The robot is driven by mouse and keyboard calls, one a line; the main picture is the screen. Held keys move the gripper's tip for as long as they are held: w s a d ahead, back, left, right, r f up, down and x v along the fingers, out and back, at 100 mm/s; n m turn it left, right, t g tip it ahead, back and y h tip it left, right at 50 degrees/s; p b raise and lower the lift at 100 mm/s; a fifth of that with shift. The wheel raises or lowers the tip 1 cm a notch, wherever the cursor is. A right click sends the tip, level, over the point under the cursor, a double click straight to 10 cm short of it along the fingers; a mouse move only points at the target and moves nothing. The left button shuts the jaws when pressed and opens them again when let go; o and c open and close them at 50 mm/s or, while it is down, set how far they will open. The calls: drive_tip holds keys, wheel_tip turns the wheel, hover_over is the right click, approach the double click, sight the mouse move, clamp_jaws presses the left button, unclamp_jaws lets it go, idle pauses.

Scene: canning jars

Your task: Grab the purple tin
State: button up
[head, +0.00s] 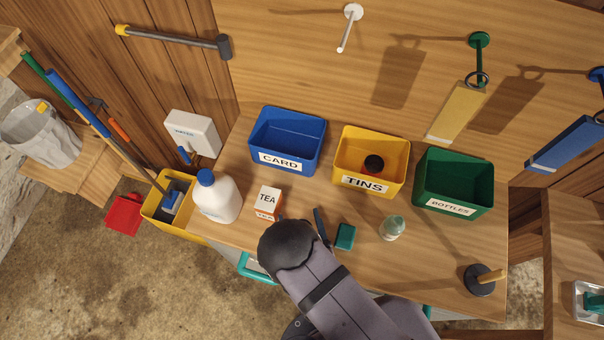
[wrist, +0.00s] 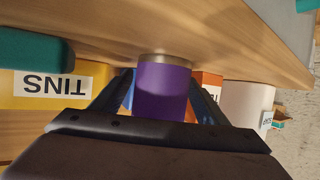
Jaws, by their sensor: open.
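The purple tin (wrist: 162,92) stands between the two fingers of my gripper (wrist: 158,85) in the wrist view, which shows the scene upside down. Its silver rim meets the wooden bench. The fingers are open, one on each side of the tin; I cannot tell whether either touches it. In the head view my arm hides the tin, and only one dark finger shows clearly beside the wrist.
A teal block (head: 345,236) is close on the right of my gripper, with a glass jar (head: 392,228) beyond. A tea box (head: 268,201) and white jug (head: 216,196) stand left. Blue card (head: 316,142), yellow tins (head: 398,150) and green bottles (head: 484,178) bins line the back.

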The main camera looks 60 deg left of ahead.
drive_tip(key=c, duration=1.1)
drive_tip(key=shift+r, duration=0.15)
wheel_tip(320, 180, up, 10)
drive_tip(key=p, duration=0.8)
